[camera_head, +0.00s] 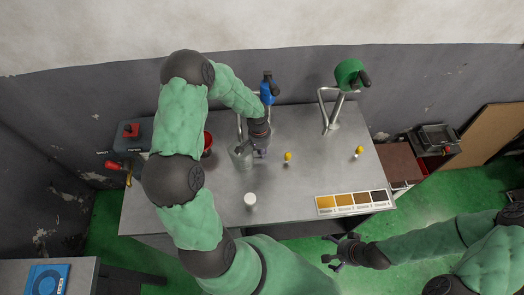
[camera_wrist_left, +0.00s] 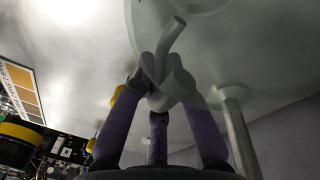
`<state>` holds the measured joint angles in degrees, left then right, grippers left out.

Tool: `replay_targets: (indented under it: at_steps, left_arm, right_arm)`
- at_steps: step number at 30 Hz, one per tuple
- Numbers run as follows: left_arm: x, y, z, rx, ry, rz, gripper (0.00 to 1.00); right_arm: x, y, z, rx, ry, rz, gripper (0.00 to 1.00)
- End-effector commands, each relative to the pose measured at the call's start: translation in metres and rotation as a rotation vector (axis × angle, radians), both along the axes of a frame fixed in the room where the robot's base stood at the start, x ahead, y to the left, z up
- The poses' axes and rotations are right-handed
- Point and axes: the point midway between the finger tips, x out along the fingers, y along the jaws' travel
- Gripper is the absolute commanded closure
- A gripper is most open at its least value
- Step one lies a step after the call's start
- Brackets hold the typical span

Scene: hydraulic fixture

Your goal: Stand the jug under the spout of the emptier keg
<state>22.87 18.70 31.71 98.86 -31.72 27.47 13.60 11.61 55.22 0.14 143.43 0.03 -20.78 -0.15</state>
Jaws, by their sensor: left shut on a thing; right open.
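A clear grey jug-like vessel (camera_head: 240,155) stands on the grey table, left of my left gripper (camera_head: 261,152). My left gripper points down and is shut; in the left wrist view its fingers (camera_wrist_left: 160,75) close on a grey part, probably the jug's handle. A bent grey tube (camera_wrist_left: 171,35) shows just beyond them. A blue unit with a dark handle (camera_head: 268,88) and a green unit with a dark handle (camera_head: 348,75) stand at the back, on grey tubular frames. I cannot tell their fill levels. My right gripper (camera_head: 341,252) is open and empty off the table's front edge.
A white cup (camera_head: 250,200) stands at the front. Two small yellow-topped pieces (camera_head: 288,157) (camera_head: 359,152) are on the table. A colour chart (camera_head: 352,202) lies at the front right edge. A red round container (camera_head: 207,142) is partly behind my left arm. The right middle is clear.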

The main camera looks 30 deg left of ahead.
Motion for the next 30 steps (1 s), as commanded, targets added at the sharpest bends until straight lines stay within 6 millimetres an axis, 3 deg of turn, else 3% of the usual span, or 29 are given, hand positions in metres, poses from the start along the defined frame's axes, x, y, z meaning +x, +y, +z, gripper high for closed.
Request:
replay_targets:
  at_steps: [1, 2, 4, 17, 23, 30]
  left_arm:
    - [0.0, 0.0, -0.003, 0.0, 0.0, 0.0, 1.0]
    - [0.0, 0.0, -0.002, 0.0, 0.001, 0.0, 0.79]
    - [0.0, 0.0, -0.002, 0.0, 0.001, 0.0, 0.6]
    - [0.0, 0.0, 0.002, 0.0, 0.0, 0.0, 0.6]
    - [0.0, 0.003, 0.032, 0.001, -0.003, 0.001, 0.6]
    - [0.0, 0.006, 0.081, 0.001, -0.003, 0.0, 0.6]
  right_arm:
    - [0.0, 0.0, -0.003, 0.0, 0.0, 0.0, 0.0]
    - [0.0, 0.0, -0.002, 0.0, 0.0, 0.0, 0.0]
    - [0.0, 0.0, -0.002, 0.0, 0.0, 0.0, 0.0]
    - [0.0, 0.0, 0.002, 0.0, 0.0, 0.0, 0.0]
    - [0.0, 0.0, 0.004, 0.0, 0.0, 0.0, 0.0]
    - [0.0, 0.0, 0.006, 0.0, 0.0, 0.0, 0.0]
